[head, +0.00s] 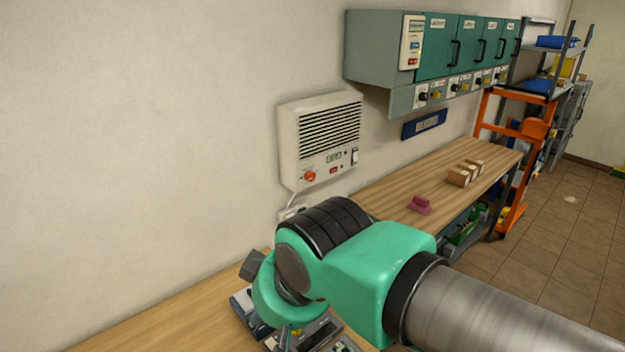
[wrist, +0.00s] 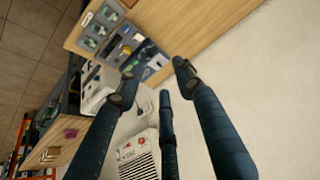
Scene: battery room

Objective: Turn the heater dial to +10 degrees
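The heater (head: 325,130) is a white wall box with a dark slotted grille. Its red dial (head: 310,176) is at the lower left of the front panel, beside a small green display (head: 334,158); the dial's setting is too small to read.
A wooden bench (head: 400,185) runs along the wall below the heater, with a magenta object (head: 419,205) and small cardboard boxes (head: 459,177) on it. Devices lie on the bench beneath my arm. A green-doored cabinet (head: 437,50) hangs to the right. The wall left of the heater is bare.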

